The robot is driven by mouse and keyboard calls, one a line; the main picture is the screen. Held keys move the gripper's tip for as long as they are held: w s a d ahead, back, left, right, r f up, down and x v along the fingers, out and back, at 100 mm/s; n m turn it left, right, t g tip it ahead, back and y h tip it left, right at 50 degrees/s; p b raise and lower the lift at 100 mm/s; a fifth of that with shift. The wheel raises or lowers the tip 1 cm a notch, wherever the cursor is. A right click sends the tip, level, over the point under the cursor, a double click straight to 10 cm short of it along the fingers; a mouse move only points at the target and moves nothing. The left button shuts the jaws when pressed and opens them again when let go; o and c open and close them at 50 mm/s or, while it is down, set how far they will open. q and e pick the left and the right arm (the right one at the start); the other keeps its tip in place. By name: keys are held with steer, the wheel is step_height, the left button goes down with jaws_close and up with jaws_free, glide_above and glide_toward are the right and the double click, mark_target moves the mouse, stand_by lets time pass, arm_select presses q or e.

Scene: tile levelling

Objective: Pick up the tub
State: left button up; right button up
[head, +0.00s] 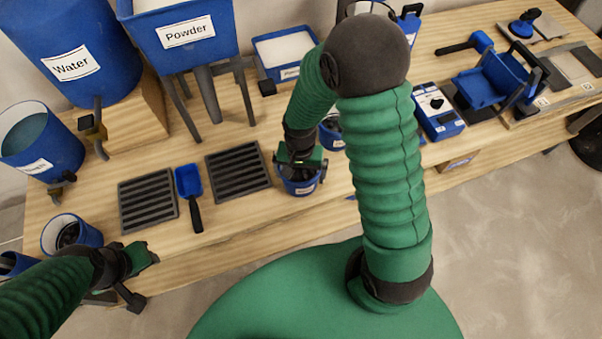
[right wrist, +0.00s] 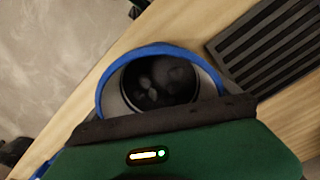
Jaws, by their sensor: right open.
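A small blue tub (head: 299,188) with a white label stands near the front edge of the bench, just right of the right dark slotted tray. My right gripper (head: 300,165) is over its top, and my wrist hides part of its mouth. In the right wrist view the tub's blue rim (right wrist: 158,49) shows with dark lumpy contents inside. My right gripper (right wrist: 165,120) is open and lies across the near side of the rim; whether it touches cannot be told. My left gripper (head: 142,257) is at the bench's front left, beside another blue tub (head: 82,231); its jaws are unclear.
Two dark slotted trays (head: 238,169) and a blue scoop (head: 189,181) lie left of the tub. Another blue tub (head: 331,138) stands close behind it. Powder (head: 187,35) and Water (head: 75,65) containers stand at the back left.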

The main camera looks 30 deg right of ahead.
steer(key=shift+a+r, duration=0.1)
steer(key=shift+a, duration=0.25)
steer(key=shift+c, duration=1)
steer(key=shift+w+a, duration=0.1)
steer(key=shift+a, duration=0.05)
steer(key=shift+c, duration=2.4)
steer(key=shift+d, duration=0.6)
steer(key=c, duration=1.1)
steer(key=shift+a, duration=0.2)
